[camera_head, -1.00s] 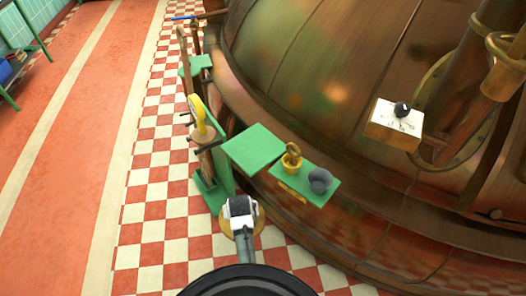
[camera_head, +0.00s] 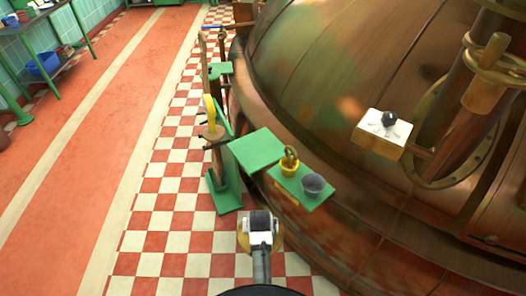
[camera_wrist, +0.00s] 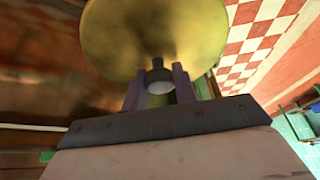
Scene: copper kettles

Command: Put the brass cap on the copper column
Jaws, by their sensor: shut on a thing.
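The brass cap is a round, dull-gold disc with a short knob. In the wrist view the cap (camera_wrist: 155,35) fills the top middle, its knob between the fingers of my gripper (camera_wrist: 160,82). My gripper is shut on this knob. In the head view my gripper (camera_head: 261,228) is at the bottom middle, above the checkered floor, with the cap's brass rim (camera_head: 243,240) showing beside and below it. A thick copper pipe (camera_head: 455,130) rises at a slant from a round flange at the right; I cannot tell whether this is the copper column. The cap is well apart from it.
Green shelves (camera_head: 258,149) stand between my gripper and the big copper kettle (camera_head: 320,70). A lower shelf holds a small yellow pot (camera_head: 289,168) and a grey cup (camera_head: 313,184). A white-topped box with a black knob (camera_head: 389,118) juts out at right. Floor at left is free.

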